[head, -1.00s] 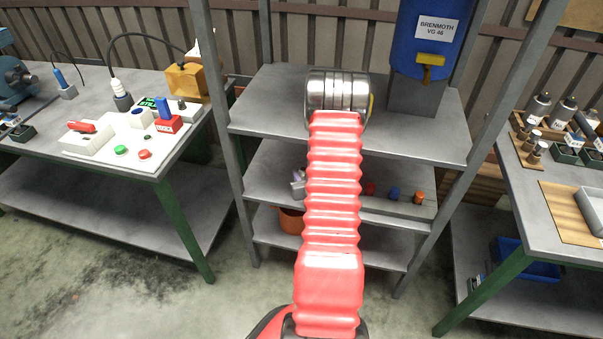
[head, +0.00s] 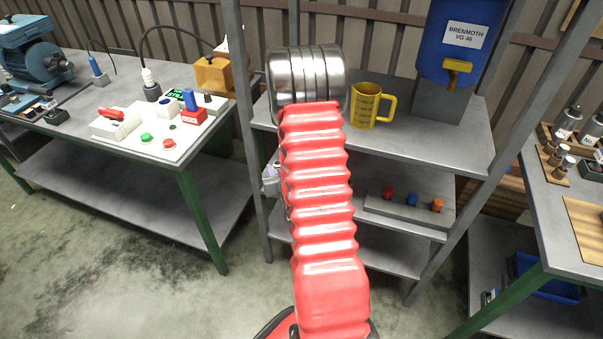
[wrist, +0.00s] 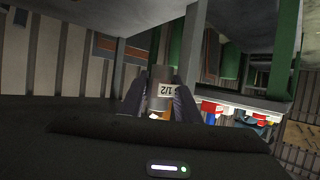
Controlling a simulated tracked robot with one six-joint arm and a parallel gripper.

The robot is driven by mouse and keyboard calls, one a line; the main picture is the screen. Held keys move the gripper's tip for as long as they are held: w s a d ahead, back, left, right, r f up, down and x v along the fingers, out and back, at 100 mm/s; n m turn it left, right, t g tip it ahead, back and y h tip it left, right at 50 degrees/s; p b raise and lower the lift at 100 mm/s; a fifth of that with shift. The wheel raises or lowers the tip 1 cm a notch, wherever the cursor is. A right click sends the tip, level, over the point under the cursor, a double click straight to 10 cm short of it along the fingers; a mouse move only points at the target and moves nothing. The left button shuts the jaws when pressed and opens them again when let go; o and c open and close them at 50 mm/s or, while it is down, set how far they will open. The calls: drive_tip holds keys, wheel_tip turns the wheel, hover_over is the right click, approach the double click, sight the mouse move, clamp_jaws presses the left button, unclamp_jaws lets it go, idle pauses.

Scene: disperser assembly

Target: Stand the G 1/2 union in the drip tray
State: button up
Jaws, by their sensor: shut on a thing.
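In the wrist view my gripper (wrist: 159,84) is shut on the G 1/2 union (wrist: 158,101), a grey cylinder with a white label reading "1/2" upside down. The two dark fingers press on its left and right sides. In the head view my red arm hides the gripper and the union. I cannot make out the drip tray for certain in either view.
A grey shelf unit (head: 415,142) stands ahead, with a yellow jug (head: 366,104) and a blue tank (head: 452,45) on top. Benches stand left (head: 85,120) and right (head: 552,228). A blue bin (head: 535,285) sits low at right. A red-and-white control panel (head: 160,135) is on the left bench.

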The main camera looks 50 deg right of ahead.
drive_tip(key=w+a+r+n+y, duration=0.2)
drive_tip(key=a+r, duration=0.3)
drive_tip(key=a, duration=0.7)
drive_tip(key=w+a+r+n+t+y, duration=0.1)
drive_tip(key=w+a+r, duration=0.3)
drive_tip(key=a, duration=0.8)
drive_tip(key=w+a+r+n+t+y, duration=0.1)
drive_tip(key=w+a+r+n+y, duration=0.2)
drive_tip(key=a+r, duration=0.4)
drive_tip(key=a+y, duration=0.1)
drive_tip(key=a, duration=0.4)
drive_tip(key=shift+w+r, duration=0.3)
